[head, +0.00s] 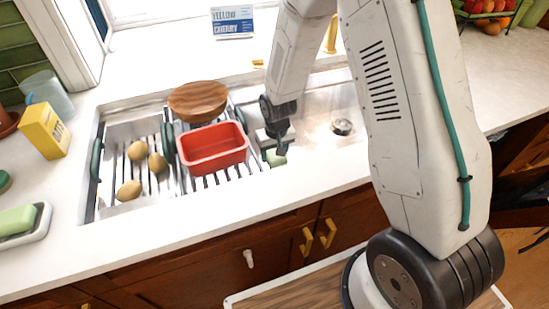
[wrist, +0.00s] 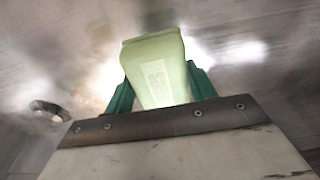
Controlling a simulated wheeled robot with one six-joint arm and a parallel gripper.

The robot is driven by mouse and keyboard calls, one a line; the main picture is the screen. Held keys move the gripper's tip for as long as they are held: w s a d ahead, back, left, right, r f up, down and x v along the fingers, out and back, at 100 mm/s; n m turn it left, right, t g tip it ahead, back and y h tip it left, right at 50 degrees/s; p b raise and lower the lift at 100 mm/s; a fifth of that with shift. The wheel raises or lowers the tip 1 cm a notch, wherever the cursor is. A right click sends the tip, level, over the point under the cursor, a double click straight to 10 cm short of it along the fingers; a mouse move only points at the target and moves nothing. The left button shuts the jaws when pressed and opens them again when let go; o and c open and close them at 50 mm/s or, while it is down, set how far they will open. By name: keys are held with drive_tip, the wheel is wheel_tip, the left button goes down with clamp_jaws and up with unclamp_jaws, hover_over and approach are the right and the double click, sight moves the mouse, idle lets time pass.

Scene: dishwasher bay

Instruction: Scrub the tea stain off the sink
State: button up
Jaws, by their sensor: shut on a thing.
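My gripper (wrist: 160,85) is shut on a pale green block (wrist: 155,65), which looks like a sponge or scrubber, between its green fingers in the wrist view. In the head view the green block (head: 275,158) shows below my gripper, low in the left part of the steel sink basin (head: 318,125). I cannot tell whether the block touches the sink's surface. A faint brownish patch (head: 325,135) shows on the basin near the drain (head: 342,127); the drain also shows in the wrist view (wrist: 48,110). My arm hides part of the basin's right side.
Left of the basin, a rack (head: 160,185) holds a red tub (head: 212,148), a round wooden piece (head: 198,101) and several potatoes (head: 157,163). A yellow box (head: 44,130) and a green bar in a white dish (head: 18,222) stand on the left counter. A fruit basket (head: 488,12) is at the far right.

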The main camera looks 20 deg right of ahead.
drive_tip(key=shift+r, duration=0.95)
